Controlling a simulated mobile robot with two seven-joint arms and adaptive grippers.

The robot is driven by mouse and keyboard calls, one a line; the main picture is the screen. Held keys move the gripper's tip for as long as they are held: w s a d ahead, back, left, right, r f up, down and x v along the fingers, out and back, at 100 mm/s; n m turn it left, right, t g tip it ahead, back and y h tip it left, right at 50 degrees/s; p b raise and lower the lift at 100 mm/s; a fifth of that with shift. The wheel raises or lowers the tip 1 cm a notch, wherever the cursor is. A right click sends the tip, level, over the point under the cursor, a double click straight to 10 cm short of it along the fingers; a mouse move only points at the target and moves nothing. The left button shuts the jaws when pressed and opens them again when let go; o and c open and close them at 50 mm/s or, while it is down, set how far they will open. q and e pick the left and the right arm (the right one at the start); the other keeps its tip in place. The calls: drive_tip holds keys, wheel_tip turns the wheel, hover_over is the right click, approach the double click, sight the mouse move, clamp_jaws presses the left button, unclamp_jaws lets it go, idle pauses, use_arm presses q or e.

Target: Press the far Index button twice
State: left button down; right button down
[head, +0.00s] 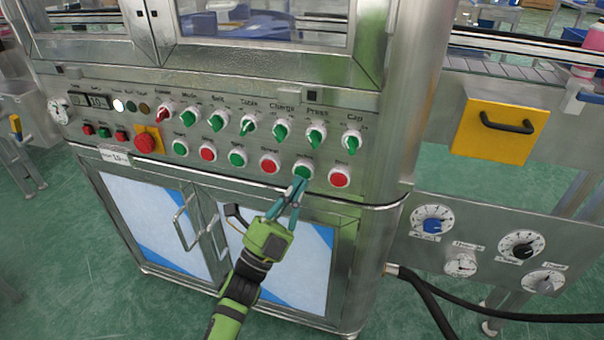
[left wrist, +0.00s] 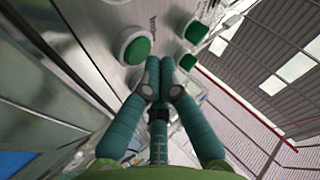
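The control panel (head: 215,150) has a lower row of round push buttons, green and red by turns, with labels too small to read, so I cannot tell which is Index. My left gripper (head: 298,184) is at the green button (head: 303,169) second from the right end. Its teal fingertips are together and empty. They overlap this button's lower edge; I cannot tell whether they touch it. In the left wrist view the closed fingertips (left wrist: 161,76) point toward the panel, with a large green button (left wrist: 134,46) just ahead and left. My right gripper is not in view.
A red button (head: 339,177) sits right of the gripper and another red one (head: 269,162) to its left. Green selector knobs (head: 317,132) run above. A red emergency stop (head: 147,141) is at the left. Cabinet door handles (head: 188,222) stick out below.

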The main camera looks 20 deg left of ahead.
use_arm(q)
drive_tip(key=shift+w, duration=0.25)
